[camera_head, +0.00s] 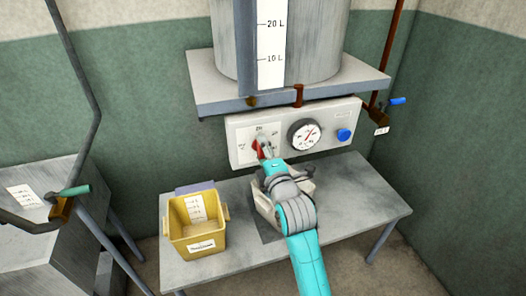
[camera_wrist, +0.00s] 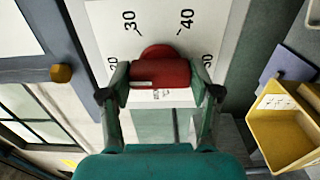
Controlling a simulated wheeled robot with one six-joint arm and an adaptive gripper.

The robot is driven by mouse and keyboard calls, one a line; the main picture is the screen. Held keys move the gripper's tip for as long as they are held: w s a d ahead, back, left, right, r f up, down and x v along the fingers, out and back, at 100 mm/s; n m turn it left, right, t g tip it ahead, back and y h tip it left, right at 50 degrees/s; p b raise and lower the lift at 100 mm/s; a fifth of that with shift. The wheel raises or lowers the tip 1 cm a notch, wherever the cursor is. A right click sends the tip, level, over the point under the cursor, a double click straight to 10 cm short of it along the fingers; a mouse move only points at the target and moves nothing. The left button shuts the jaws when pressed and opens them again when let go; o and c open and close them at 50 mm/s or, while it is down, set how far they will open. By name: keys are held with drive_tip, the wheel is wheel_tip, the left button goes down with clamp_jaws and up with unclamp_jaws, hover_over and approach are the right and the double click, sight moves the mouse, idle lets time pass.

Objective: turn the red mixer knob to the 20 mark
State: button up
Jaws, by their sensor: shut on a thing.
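The red mixer knob (camera_head: 256,147) sits at the left of the white control panel (camera_head: 340,113), on a white dial plate. In the wrist view the red knob (camera_wrist: 160,72) lies crosswise between my fingers, its white stripe on the left half of its bar. My gripper (camera_wrist: 162,88) is shut on the knob, one finger at each end. The marks 30 and 40 show above the knob. Marks at its left and right are partly hidden, so I cannot tell exactly which mark the stripe meets. In the head view my gripper (camera_head: 264,154) partly covers the knob.
A round gauge (camera_head: 304,134) and a blue knob (camera_head: 344,135) sit right of the red knob. A yellow bin (camera_head: 196,244) stands on the table (camera_head: 370,207) below. A shelf (camera_head: 215,97) with a metal tank (camera_head: 318,45) overhangs the panel. A pipe with a teal-handled valve is at left.

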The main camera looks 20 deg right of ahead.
drive_tip(key=shift+f, duration=0.1)
idle(0.3)
drive_tip(key=o, duration=1.1)
drive_tip(key=shift+o, duration=0.2)
drive_tip(key=s, duration=1.2)
